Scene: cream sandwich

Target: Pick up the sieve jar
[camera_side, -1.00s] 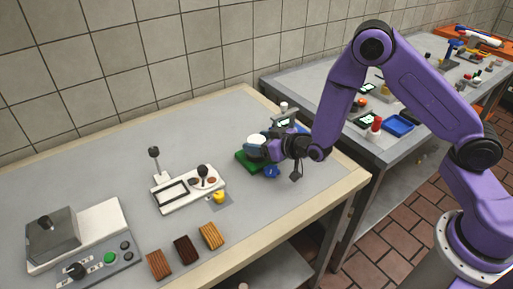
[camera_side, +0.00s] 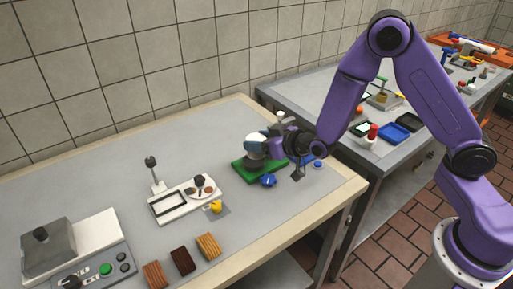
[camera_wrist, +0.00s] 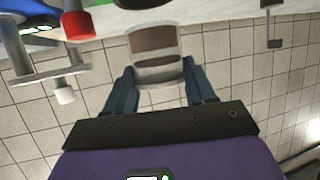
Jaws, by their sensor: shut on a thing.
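My gripper (camera_side: 268,147) is above the green board (camera_side: 258,170) on the near table. It is shut on the sieve jar (camera_side: 255,150), which looks pale with a dark part. The jar is partly hidden by the fingers in the side view. In the wrist view the jar (camera_wrist: 158,50) sits between the two blue-grey fingers of my gripper (camera_wrist: 158,78). It is clear or pale with brown bands inside. In the side view it overlaps the board, and I cannot tell how large the gap under it is.
A small blue object (camera_side: 268,181) lies at the board's front edge. A white tray (camera_side: 168,208) with a dark knob stands left of the board. Brown and tan blocks (camera_side: 182,261) and a grey-white machine (camera_side: 98,238) are further left. A second table with a blue tray (camera_side: 395,133) stands at right.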

